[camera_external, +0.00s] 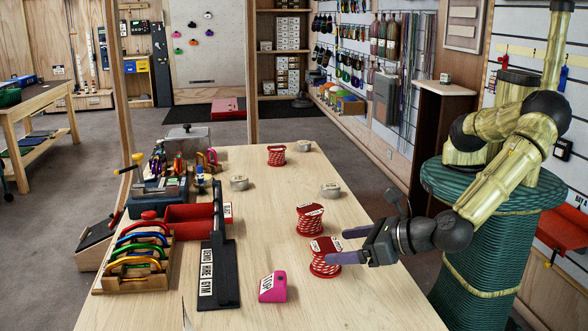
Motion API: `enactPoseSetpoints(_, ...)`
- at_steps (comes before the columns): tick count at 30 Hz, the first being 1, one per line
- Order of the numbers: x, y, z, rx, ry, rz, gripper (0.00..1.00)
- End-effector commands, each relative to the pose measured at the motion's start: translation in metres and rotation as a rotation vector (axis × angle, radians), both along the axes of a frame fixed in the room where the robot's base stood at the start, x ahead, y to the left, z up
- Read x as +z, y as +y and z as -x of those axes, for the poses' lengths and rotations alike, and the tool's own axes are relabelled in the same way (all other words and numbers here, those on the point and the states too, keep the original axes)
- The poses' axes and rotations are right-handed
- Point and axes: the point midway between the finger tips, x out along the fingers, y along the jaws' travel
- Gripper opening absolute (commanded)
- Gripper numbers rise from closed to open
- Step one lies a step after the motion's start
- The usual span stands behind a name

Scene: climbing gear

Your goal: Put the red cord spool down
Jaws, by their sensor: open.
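Three red-and-white cord spools stand on the wooden table (240,200). The nearest spool (325,268) is upright, right beside my fingertips. A second spool (310,222) stands just behind it, and a third spool (276,155) is farther back. My gripper (337,246) is open, reaching in from the right, low over the table. Its lower finger overlaps the nearest spool in this view. I cannot tell whether that finger touches the spool or whether the spool lies between the fingers.
A pink labelled block (273,288) and a black labelled stand (220,275) are to the left. A rack of coloured carabiners (140,260) and a red tray (188,226) stand farther left. Two grey round pieces (239,182) (330,190) lie behind. The table's right middle is clear.

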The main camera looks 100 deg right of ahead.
Motion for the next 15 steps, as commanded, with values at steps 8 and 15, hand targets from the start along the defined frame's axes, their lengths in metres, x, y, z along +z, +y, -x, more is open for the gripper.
enactPoseSetpoints(8, 0.018, 0.027, 0.036, 0.001, 0.0, -0.002, 0.8)
enactPoseSetpoints(15, 0.022, 0.031, 0.043, -0.001, 0.0, 0.0, 0.8)
